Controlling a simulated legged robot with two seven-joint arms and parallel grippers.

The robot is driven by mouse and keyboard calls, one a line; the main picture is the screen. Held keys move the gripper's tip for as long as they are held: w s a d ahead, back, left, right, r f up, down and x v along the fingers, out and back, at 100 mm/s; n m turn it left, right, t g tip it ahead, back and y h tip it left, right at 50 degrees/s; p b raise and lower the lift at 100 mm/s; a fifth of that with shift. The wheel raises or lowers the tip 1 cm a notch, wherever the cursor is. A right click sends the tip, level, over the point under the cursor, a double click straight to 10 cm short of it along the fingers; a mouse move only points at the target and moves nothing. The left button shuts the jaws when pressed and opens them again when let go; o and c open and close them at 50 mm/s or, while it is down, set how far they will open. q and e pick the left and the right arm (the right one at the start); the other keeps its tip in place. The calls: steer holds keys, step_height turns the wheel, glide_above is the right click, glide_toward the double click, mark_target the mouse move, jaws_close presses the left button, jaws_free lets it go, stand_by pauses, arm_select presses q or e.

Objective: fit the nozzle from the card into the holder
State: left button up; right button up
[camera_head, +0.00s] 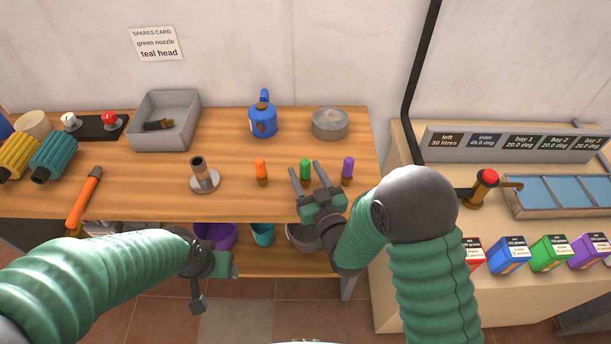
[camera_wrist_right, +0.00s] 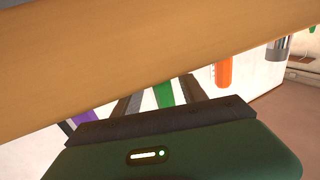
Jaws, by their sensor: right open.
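The spares card (camera_head: 156,43) on the wall reads green nozzle, teal head. The green nozzle (camera_head: 305,168) stands upright on the bench between an orange nozzle (camera_head: 261,170) and a purple nozzle (camera_head: 347,167). My right gripper (camera_head: 306,172) is open, with one finger on each side of the green nozzle. In the right wrist view the green nozzle (camera_wrist_right: 164,95) also shows between the two fingers; contact cannot be told. A metal cylinder on a round base, seemingly the holder (camera_head: 203,175), stands to the left. My left gripper (camera_head: 205,280) hangs low in front of the bench, its jaws unclear.
A grey bin (camera_head: 165,105) holds a dark part. A blue oil can (camera_head: 263,118) and a round tin (camera_head: 330,123) stand behind the nozzles. A teal head (camera_head: 53,156), a yellow one (camera_head: 18,155) and an orange-handled tool (camera_head: 84,198) lie left.

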steer(key=shift+w, duration=0.1)
steer(key=shift+a, duration=0.25)
steer(key=c, duration=1.1)
steer(key=shift+d, duration=0.1)
jaws_close()
steer(key=shift+r, duration=0.1)
